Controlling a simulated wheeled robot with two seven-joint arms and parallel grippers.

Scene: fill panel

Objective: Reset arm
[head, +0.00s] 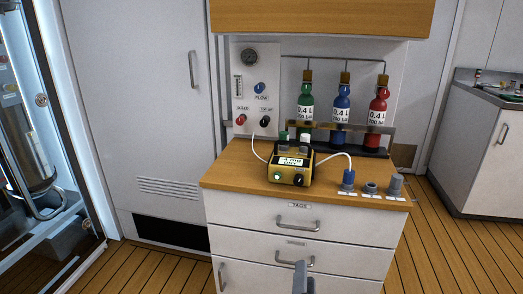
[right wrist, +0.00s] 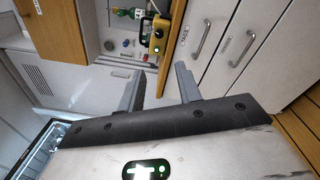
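My right gripper (head: 303,279) shows at the bottom edge of the head view, in front of the drawer fronts. In the right wrist view my right gripper (right wrist: 162,84) has its two grey fingers apart with nothing between them. It is clear of the cabinet and touches nothing that I can see. My left gripper is in neither view.
A cabinet with drawers (head: 297,222) and a wooden top carries a yellow device (head: 291,165). Behind it stand green (head: 305,112), blue (head: 341,115) and red (head: 377,113) bottles and a gauge panel (head: 243,90). Wooden floor (head: 455,245) lies free at the right.

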